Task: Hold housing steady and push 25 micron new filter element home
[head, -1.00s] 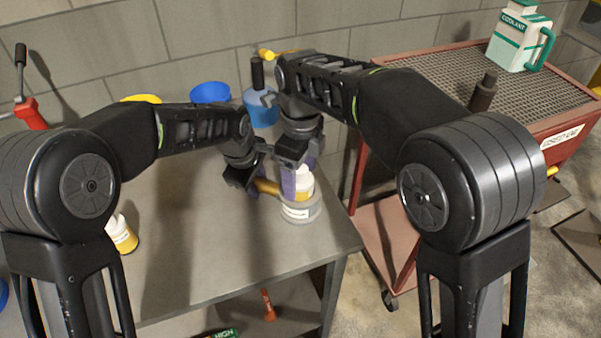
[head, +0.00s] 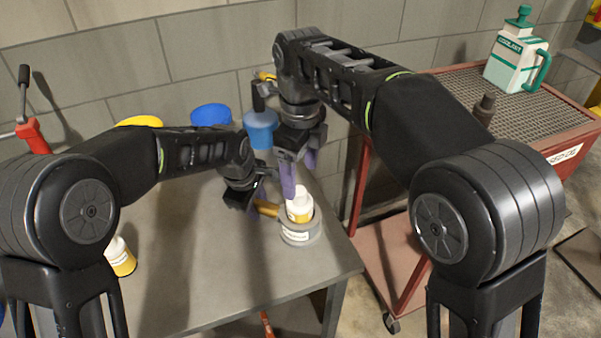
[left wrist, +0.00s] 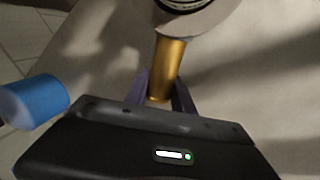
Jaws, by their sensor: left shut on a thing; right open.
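The filter housing (head: 301,238) is a grey cup with a white label, standing near the bench's right end. A white and yellow filter element (head: 299,206) stands in it, its upper part showing above the rim. My left gripper (head: 262,203) is shut on the housing's brass side stub, which also shows between the fingers in the left wrist view (left wrist: 168,70). My right gripper (head: 296,175) is open above the element, its purple fingers pointing down. I cannot tell whether a fingertip touches the element. Another white and yellow element (head: 121,257) stands on the bench at the left.
The grey bench (head: 200,270) is clear in front. Blue and yellow containers and a blue bottle (head: 261,129) stand behind the grippers. A red cart (head: 450,85) with a coolant jug (head: 516,55) stands at the right.

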